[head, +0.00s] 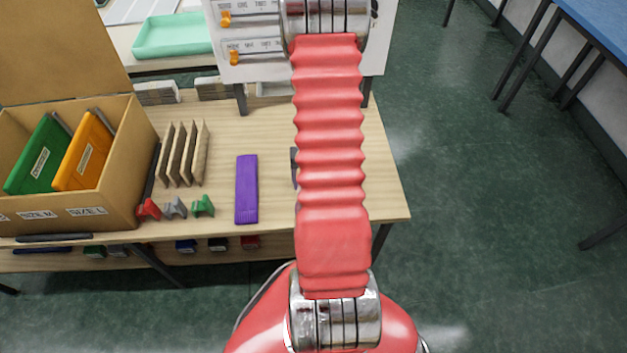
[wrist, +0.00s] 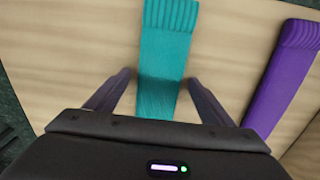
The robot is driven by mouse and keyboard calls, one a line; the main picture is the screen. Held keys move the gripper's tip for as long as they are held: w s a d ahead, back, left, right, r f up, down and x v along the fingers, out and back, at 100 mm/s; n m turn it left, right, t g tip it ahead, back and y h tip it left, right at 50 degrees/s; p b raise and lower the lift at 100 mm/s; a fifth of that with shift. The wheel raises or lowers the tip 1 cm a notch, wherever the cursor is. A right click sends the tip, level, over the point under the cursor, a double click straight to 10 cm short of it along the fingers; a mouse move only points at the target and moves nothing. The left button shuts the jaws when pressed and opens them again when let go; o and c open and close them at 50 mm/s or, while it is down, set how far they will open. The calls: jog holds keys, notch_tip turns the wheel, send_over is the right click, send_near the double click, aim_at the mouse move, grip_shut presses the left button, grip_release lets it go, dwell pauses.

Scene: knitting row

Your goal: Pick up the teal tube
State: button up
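In the wrist view the teal tube (wrist: 165,50) lies flat on the pale wooden table, its ribbed end at the top edge. Its plainer part runs down between the two fingers, and its near end is hidden by the gripper body. My gripper (wrist: 158,78) is open, one finger on each side of the tube, with a gap on both sides. I cannot tell how high the fingers are above the table. In the head view my red arm hides the teal tube and most of the gripper.
A purple tube (wrist: 282,72) lies to the right in the wrist view; it also shows in the head view (head: 246,190). Left of it are small clips (head: 175,208), upright brown slats (head: 183,153) and a cardboard box (head: 112,190). The table's (head: 393,196) right edge is close to my arm.

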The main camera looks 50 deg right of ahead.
jog(key=c, duration=1.1)
jog(key=shift+o, duration=0.2)
jog(key=shift+r, duration=0.1)
notch_tip(320, 180, up, 10)
dwell(0.6)
